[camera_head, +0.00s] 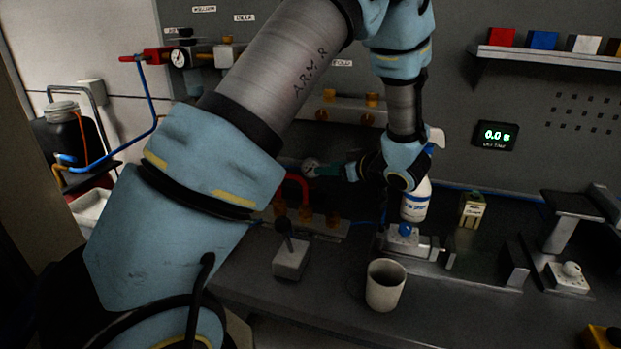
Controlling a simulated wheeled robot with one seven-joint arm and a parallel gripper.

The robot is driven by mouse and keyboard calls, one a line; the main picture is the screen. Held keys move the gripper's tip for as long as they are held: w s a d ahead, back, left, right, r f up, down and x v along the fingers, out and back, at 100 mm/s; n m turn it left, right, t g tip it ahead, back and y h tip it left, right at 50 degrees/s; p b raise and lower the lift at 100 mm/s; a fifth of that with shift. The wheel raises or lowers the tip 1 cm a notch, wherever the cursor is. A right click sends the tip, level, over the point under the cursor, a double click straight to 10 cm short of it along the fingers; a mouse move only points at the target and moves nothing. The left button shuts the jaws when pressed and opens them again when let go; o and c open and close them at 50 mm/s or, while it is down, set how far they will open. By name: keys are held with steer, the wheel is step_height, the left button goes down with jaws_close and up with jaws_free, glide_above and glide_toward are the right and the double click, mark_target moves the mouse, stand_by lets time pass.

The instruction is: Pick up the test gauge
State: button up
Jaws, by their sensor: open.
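A small round gauge (311,167) with a pale face, which looks like the test gauge, is at the middle of the view in front of the back panel, above a red curved hose. My gripper (325,169) reaches in from the right, pointing left, with its tips at the gauge's right side. The jaws are open. They are small and dark here, so I cannot tell whether they touch the gauge or straddle part of it. Another round gauge (180,58) sits on the red-handled pipe fitting at the upper left.
A spray bottle (416,200) stands close behind and below my wrist. A white mug (384,285) and a grey box with a lever (291,257) stand on the bench. A manifold with brass fittings (318,222) lies below the gauge. A small carton (471,210) is to the right.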

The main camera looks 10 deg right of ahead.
mark_target(312, 177)
step_height(312, 177, down, 4)
steer(key=b, duration=0.3)
steer(key=shift+w, duration=0.15)
steer(key=p+x, duration=0.1)
steer(key=x, duration=0.4)
steer(key=shift+w+a+p, duration=0.1)
steer(key=shift+w+p, duration=0.1)
steer(key=shift+p, duration=0.1)
steer(key=p+x, duration=0.2)
steer(key=x, duration=0.2)
steer(key=shift+a+r, duration=0.1)
steer(key=shift+a, duration=0.1)
steer(key=shift+w+a+f+p, duration=0.2)
steer(key=shift+w+f+p, duration=0.1)
steer(key=shift+w, duration=0.15)
jaws_close()
